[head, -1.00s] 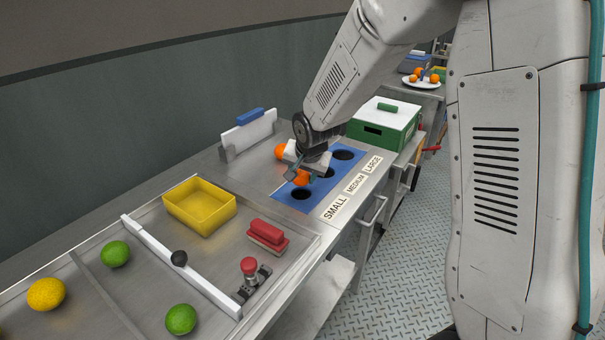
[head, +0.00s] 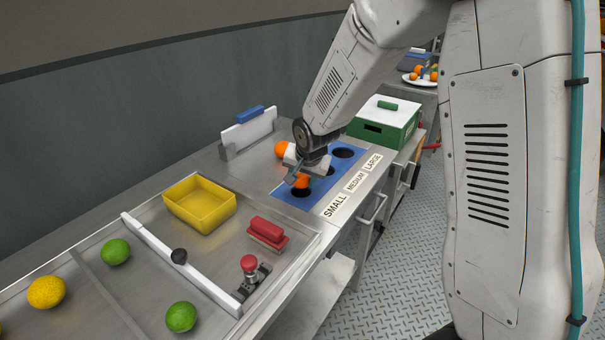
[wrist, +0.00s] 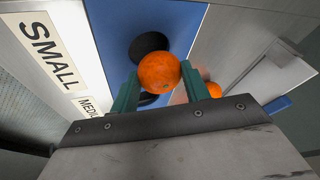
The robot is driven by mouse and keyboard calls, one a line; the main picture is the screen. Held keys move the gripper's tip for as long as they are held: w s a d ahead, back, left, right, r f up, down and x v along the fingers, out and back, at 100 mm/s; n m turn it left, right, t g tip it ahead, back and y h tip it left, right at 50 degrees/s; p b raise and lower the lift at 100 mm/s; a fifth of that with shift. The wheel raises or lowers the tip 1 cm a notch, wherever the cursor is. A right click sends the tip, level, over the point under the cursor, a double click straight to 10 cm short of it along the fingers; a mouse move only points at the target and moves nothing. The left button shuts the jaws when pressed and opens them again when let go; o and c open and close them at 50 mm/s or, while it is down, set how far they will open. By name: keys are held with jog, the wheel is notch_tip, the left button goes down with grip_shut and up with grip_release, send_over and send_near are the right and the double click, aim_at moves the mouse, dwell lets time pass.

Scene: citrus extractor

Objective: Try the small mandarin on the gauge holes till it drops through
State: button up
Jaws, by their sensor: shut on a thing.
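My gripper (wrist: 150,92) is shut on a small orange mandarin (wrist: 159,71), held between its two green fingers. In the head view the mandarin (head: 302,181) is just above the blue gauge plate (head: 285,189), close to the small hole (head: 301,193). In the wrist view the small hole (wrist: 149,44) lies just beyond the mandarin, partly covered by it. The medium hole is mostly hidden by my gripper; the large hole (head: 343,153) is clear. Labels SMALL (head: 335,206), MEDIUM and LARGE run along the plate's front side.
Another orange fruit (head: 281,149) lies on the steel top behind the plate. A yellow tray (head: 200,205), a red block (head: 267,232) and a red knob (head: 249,264) are to the left. A green box (head: 384,126) with a white lid stands beyond the plate.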

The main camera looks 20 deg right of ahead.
jog(key=shift+f, duration=0.9)
jog(key=o, duration=1.1)
jog(key=shift+c, duration=0.2)
jog(key=v, duration=0.8)
jog(key=shift+w, duration=0.1)
